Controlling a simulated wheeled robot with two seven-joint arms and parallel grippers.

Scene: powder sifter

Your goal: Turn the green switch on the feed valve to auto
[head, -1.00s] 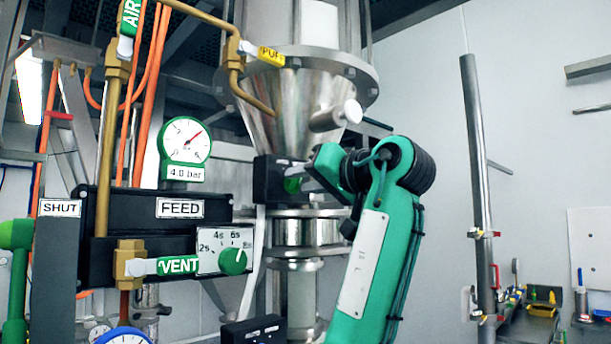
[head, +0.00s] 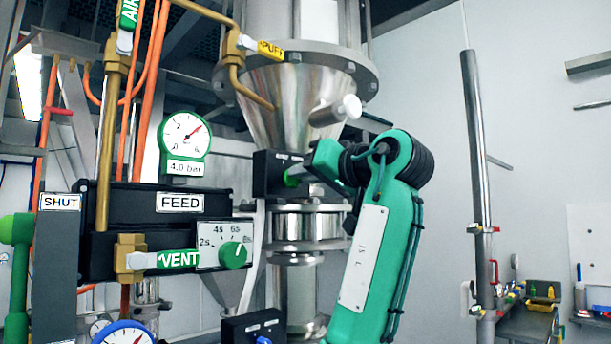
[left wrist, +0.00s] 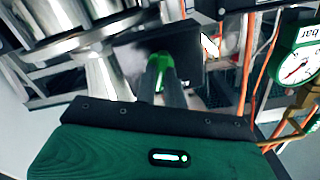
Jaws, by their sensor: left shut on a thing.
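The green switch (head: 291,179) is on the front of a dark box (head: 266,172) below the steel cone. My left gripper (head: 297,175) reaches it from the right in the head view, and its fingers are shut on it. In the left wrist view the green switch (left wrist: 164,66) shows between the two dark fingertips (left wrist: 163,78), against the dark box (left wrist: 190,50). The fingers hide part of the switch, and I cannot read its setting or the small labels on the box. My right gripper is not in view.
The FEED panel (head: 155,220) with a green timer knob (head: 233,255), VENT lever (head: 178,260) and pressure gauge (head: 185,134) stands left of my arm. A second dark box (head: 252,328) with a blue switch sits below. A white-ended handle (head: 347,108) juts out just above my gripper.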

